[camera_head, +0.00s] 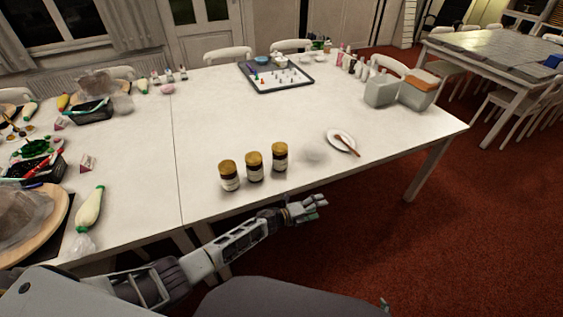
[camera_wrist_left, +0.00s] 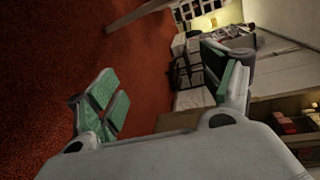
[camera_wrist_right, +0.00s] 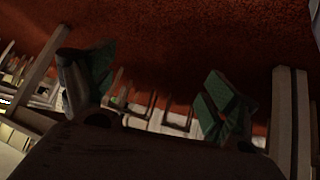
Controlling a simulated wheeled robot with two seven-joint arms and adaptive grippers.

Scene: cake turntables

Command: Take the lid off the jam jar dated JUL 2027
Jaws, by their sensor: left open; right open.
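Three dark jam jars with gold-brown lids stand upright in a slanting row near the front edge of the white table: the left jar (camera_head: 229,177), the middle jar (camera_head: 254,167) and the right jar (camera_head: 279,157). Each has a pale label, too small to read, so I cannot tell which is dated JUL 2027. All three lids are on. My left gripper (camera_head: 317,204) is open and empty, in front of the table edge, to the right of and nearer than the jars. My right gripper (camera_wrist_right: 152,98) is open and empty in its wrist view, facing red carpet and furniture.
A white plate (camera_head: 332,135) with a brown-handled utensil lies right of the jars. A game-like tray (camera_head: 262,87) sits farther back. Grey containers (camera_head: 381,91) stand at the right end. A piping bag (camera_head: 90,208) and cake turntables crowd the left. The table's middle is clear.

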